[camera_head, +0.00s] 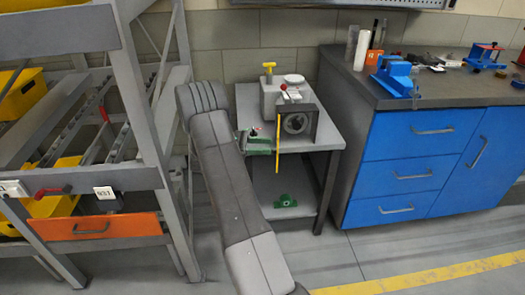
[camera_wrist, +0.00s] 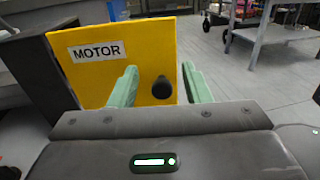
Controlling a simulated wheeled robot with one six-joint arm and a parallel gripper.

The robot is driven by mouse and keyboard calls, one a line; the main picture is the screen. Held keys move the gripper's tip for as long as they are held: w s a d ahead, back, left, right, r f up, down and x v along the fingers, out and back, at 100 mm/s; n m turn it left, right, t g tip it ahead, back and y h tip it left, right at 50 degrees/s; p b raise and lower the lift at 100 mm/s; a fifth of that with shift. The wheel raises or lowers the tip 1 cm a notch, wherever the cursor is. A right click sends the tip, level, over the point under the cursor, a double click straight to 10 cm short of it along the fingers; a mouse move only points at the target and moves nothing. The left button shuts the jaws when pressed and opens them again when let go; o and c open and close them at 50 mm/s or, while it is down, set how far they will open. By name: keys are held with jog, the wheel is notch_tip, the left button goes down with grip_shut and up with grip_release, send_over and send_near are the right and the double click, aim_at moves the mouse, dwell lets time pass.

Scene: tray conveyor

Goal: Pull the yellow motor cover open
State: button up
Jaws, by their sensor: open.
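The yellow motor cover (camera_wrist: 105,62) fills the upper left of the wrist view, with a white MOTOR label and a black knob (camera_wrist: 162,88). My gripper (camera_wrist: 160,75) is open, its two green fingers on either side of the knob with gaps beside it. In the head view the cover (camera_head: 278,150) shows nearly edge-on as a thin yellow plate standing at the left of the machine's dark square front (camera_head: 312,125). The round motor face (camera_head: 296,122) is exposed to its right. My gripper (camera_head: 262,143) is just left of the plate.
The machine stands on a small grey table (camera_head: 325,139) with a lower shelf holding a green part (camera_head: 286,200). A blue-drawered workbench (camera_head: 420,160) stands close on the right. A grey rack (camera_head: 135,100) stands on the left. Floor in front is clear.

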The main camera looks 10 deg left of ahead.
notch_tip(320, 180, up, 8)
jog(key=p, duration=0.1)
jog(key=shift+f, duration=0.15)
